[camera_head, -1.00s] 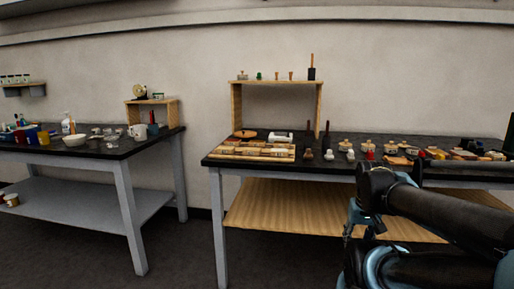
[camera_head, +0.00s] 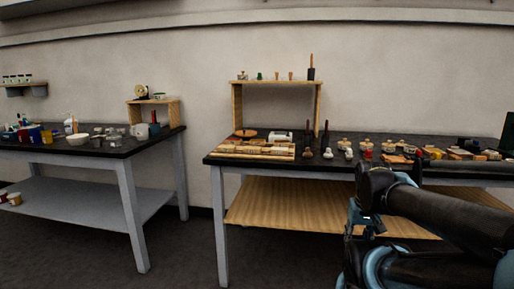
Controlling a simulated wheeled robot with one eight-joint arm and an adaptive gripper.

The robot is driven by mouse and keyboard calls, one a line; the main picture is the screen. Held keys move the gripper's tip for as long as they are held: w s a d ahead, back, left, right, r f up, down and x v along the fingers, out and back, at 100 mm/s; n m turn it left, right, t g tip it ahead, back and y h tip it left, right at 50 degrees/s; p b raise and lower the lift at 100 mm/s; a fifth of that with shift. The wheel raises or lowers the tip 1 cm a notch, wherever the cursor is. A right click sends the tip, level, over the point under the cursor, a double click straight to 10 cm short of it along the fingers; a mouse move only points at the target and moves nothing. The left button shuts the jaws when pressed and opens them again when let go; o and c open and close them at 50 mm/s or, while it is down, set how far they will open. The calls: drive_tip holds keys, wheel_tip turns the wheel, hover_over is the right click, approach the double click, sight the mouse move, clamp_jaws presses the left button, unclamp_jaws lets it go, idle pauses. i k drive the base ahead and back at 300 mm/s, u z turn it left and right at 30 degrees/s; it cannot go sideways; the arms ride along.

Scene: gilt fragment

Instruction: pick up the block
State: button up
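Several small blocks and wooden pieces lie on the dark top of the right-hand table (camera_head: 330,162); I cannot tell which one is the block. Flat wooden strips (camera_head: 258,151) lie at its left front. Brownish blocks (camera_head: 460,154) lie toward its right end, small in the picture. My gripper (camera_head: 367,228) hangs at the end of my arm in front of this table, below its top and apart from the pieces. Its fingers are too small and dark to tell whether they are open or shut.
A wooden shelf (camera_head: 234,108) stands on the right-hand table, with small items and a dark block-like holder on top. A second table (camera_head: 95,152) at the left carries a bowl (camera_head: 78,139), cups and bottles. Dark floor (camera_head: 180,265) lies free in front.

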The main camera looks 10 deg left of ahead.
sight(253, 142)
drive_tip(key=z, duration=0.05)
drive_tip(key=k, duration=1)
drive_tip(key=u, duration=0.7)
drive_tip(key=i, duration=1.65)
drive_tip(key=z, duration=0.6)
